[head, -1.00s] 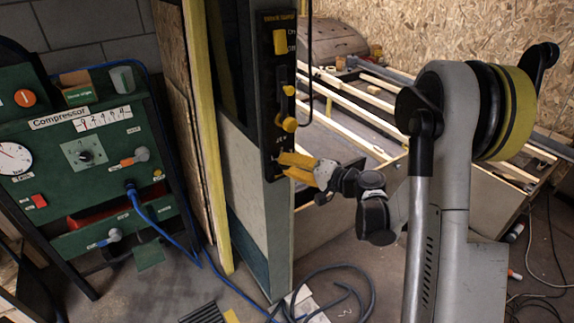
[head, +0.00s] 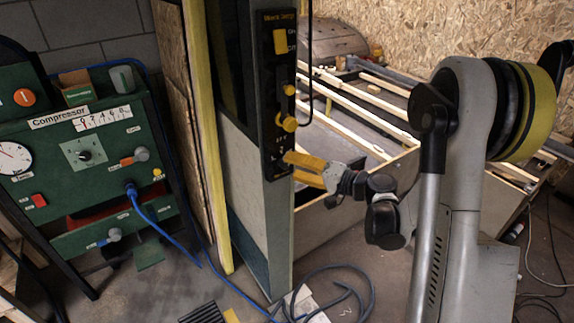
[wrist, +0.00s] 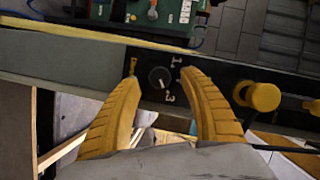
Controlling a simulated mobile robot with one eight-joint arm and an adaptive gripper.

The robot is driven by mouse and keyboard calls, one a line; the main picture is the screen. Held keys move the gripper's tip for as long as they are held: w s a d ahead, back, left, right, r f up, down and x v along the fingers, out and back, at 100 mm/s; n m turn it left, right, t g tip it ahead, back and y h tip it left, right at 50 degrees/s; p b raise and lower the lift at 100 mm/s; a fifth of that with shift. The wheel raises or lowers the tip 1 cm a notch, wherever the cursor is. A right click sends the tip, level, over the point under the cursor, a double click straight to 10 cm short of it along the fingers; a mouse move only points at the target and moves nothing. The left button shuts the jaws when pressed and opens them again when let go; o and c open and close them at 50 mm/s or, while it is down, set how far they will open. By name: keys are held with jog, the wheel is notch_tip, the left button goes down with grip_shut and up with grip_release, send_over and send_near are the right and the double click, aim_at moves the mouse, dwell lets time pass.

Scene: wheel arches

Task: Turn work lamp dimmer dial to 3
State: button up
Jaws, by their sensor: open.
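The small dark dimmer dial (wrist: 160,77) shows in the wrist view, with a pale pointer mark and the figures 1 and 3 printed beside it. It sits on the black control panel (head: 267,75) of the upright column. My gripper (head: 290,167) has yellow fingers, is open, and is beside the lower end of the panel. In the wrist view my gripper (wrist: 158,78) has one finger on each side of the dial, with gaps between. I cannot tell how far the fingertips stand off the panel. In the head view the dial is too small to make out clearly.
A yellow round knob (wrist: 264,97) is close to the right finger on the same panel. A yellow switch (head: 280,41) is higher up. The green compressor panel (head: 90,150) stands left. A blue hose (head: 165,230) and dark cable (head: 345,285) lie on the floor.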

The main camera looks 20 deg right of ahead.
jog(key=v, duration=0.9)
jog(key=shift+s, duration=0.2)
jog(key=s+a+r+n+g+h, duration=0.1)
jog(key=s+a+n+g+h, duration=0.1)
jog(key=s+a+g+h, duration=0.5)
jog(key=s+r+n+h, duration=0.1)
jog(key=s+n, duration=0.1)
jog(key=s, duration=0.4)
jog(key=s+r+n+t+h, duration=0.1)
jog(key=s+n+h, duration=0.1)
jog(key=s, duration=0.5)
jog(key=shift+a+n, duration=0.25)
jog(key=shift+n, duration=0.05)
jog(key=shift+s+r, duration=0.15)
